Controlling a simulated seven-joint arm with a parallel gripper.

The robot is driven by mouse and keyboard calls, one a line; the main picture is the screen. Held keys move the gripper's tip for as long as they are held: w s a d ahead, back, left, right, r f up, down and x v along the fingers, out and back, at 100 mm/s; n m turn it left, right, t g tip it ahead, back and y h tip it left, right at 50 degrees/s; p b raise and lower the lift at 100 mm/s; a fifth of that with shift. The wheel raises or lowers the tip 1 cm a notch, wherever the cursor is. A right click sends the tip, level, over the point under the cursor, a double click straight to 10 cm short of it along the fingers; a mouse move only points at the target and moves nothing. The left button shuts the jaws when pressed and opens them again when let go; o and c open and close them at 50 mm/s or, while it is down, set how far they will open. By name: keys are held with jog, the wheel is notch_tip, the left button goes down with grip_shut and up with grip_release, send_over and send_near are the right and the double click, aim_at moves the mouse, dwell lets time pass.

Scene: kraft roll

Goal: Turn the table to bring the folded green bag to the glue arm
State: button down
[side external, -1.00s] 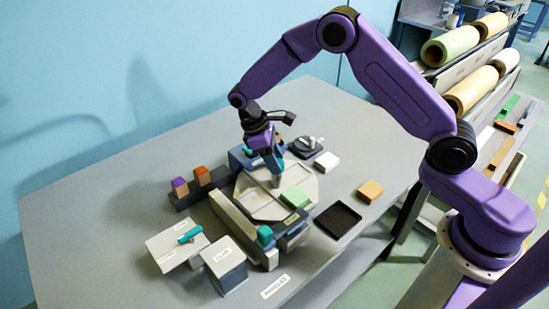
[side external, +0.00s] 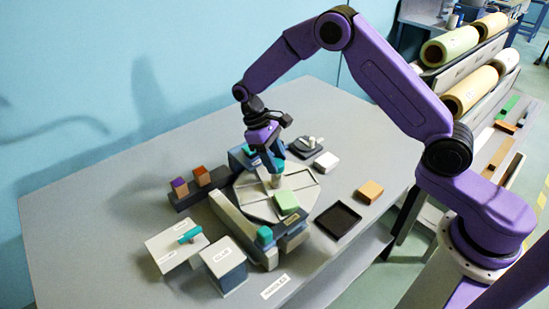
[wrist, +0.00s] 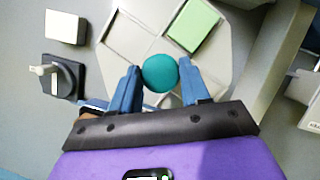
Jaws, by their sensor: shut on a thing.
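The turntable (side external: 247,200) is a pale, many-sided plate with raised dividers. The folded green bag (side external: 287,202) is a light green block on its front part, and it shows at the top of the wrist view (wrist: 193,25). My gripper (side external: 276,175) is shut on a teal-topped knob (wrist: 160,72) standing on the turntable, with one blue finger on each side in the wrist view. A long grey beam (side external: 235,222) runs along the turntable's left edge, near a box labelled GLUE (side external: 224,265); I cannot tell whether this beam is the glue arm.
A teal block (side external: 265,235) tops the beam's front end. A black tray (side external: 338,220), a tan block (side external: 370,191) and a white block (side external: 326,162) lie to the right. A dark dial (side external: 306,147) stands behind. Purple and orange blocks stand on a rack (side external: 187,199) at left.

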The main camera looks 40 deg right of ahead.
jog(key=shift+w+d+r+m+y, duration=0.1)
jog(key=shift+m+y, duration=0.55)
jog(key=shift+m, duration=1)
jog(key=shift+d+m+y, duration=0.1)
jog(key=shift+m+y, duration=0.55)
jog(key=shift+m, duration=1)
jog(key=shift+d+m+t+y, duration=0.15)
jog(key=shift+m+y, duration=0.35)
jog(key=shift+m, duration=1)
jog(key=shift+a+m+t+y, duration=0.1)
jog(key=shift+m+t+y, duration=0.3)
jog(key=shift+m, duration=1.1)
jog(key=shift+d+m+y, duration=0.1)
jog(key=shift+m+y, duration=0.2)
jog(key=shift+m, duration=0.2)
jog(key=c, duration=0.5)
grip_release()
jog(key=shift+c, duration=0.2)
jog(key=v, duration=1.7)
jog(key=shift+r, duration=0.2)
